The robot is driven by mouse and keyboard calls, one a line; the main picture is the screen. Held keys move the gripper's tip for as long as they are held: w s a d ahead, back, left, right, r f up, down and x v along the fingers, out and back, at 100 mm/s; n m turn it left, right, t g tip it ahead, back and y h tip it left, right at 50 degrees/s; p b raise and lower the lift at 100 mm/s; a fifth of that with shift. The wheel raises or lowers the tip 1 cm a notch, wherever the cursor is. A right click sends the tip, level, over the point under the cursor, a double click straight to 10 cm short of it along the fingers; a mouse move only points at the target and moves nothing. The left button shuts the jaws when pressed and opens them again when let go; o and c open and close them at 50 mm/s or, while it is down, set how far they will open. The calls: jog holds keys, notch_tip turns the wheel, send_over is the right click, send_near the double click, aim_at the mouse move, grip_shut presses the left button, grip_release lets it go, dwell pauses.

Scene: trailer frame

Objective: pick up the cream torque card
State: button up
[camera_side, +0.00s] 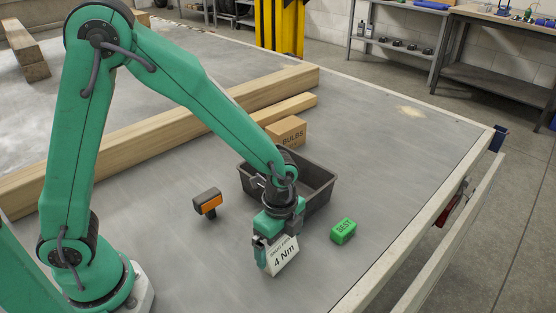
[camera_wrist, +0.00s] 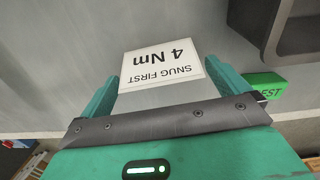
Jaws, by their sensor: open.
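In the wrist view the card (camera_wrist: 161,66) shows "SNUG FIRST 4 Nm" upside down, between the two green fingers. My gripper (camera_side: 268,262) points down at the grey surface with its jaws open, and the card lies between its fingertips (camera_wrist: 160,88). A gap to the right finger is hard to judge. The card's lower edge is partly hidden by the gripper in the side view.
A dark open bin (camera_side: 316,192) stands just behind my gripper. A green block marked "BEST" (camera_side: 343,230) lies to the right, and an orange and black item (camera_side: 208,203) to the left. A "BULBS" box (camera_side: 287,131) and long timbers (camera_side: 150,135) lie behind. The front surface is clear.

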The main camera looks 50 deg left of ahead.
aim_at(280, 250)
jog(key=shift+f, duration=1.5)
jog(key=c, duration=0.8)
